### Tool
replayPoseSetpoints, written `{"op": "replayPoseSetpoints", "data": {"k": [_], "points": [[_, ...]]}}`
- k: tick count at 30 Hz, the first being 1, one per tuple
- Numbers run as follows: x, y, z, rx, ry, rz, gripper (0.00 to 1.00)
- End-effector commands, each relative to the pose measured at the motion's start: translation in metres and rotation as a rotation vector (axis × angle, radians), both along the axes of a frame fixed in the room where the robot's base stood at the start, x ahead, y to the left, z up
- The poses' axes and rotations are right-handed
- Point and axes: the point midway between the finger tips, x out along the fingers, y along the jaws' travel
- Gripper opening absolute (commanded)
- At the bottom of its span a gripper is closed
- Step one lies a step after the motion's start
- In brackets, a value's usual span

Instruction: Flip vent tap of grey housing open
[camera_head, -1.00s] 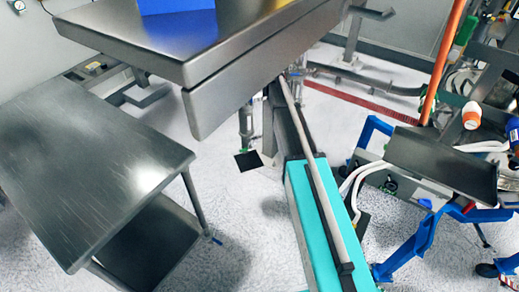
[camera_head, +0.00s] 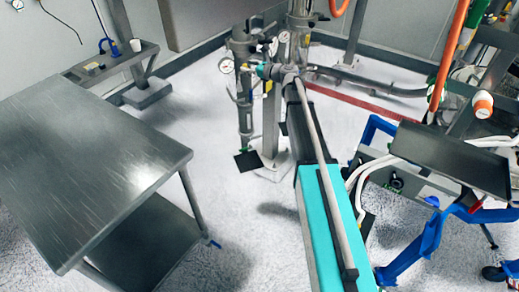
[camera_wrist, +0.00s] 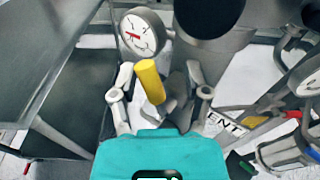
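A yellow tap handle (camera_wrist: 150,82) stands between the two fingertips of my gripper (camera_wrist: 160,76) in the wrist view. The fingers are apart, with the handle nearer the left one; I cannot tell whether it touches. A white label reading "ENT" (camera_wrist: 228,122), partly hidden, is right of the handle. Behind stands a dark grey cylindrical body (camera_wrist: 208,18), probably the grey housing. In the head view, my gripper (camera_head: 262,71) reaches the grey upright equipment (camera_head: 243,48); the fingers are small there, and a bit of yellow (camera_head: 268,86) shows beside them.
A round gauge (camera_wrist: 143,33) sits close beyond the left finger, with another gauge at the right edge (camera_wrist: 308,78). A steel table (camera_head: 85,150) stands left. A blue-framed stand (camera_head: 425,240) with a dark tray (camera_head: 450,158) is at right.

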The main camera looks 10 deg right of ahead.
Motion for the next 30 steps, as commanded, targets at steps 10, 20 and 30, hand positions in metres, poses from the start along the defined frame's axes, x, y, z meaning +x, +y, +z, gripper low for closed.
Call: {"op": "replayPoseSetpoints", "data": {"k": [10,20,30], "points": [[-0.018,-0.024,0.001,0.150,0.029,-0.002,0.59],[-0.051,-0.057,0.001,0.147,0.028,-0.003,0.59],[-0.085,-0.090,0.001,0.146,0.029,-0.003,0.59]]}}
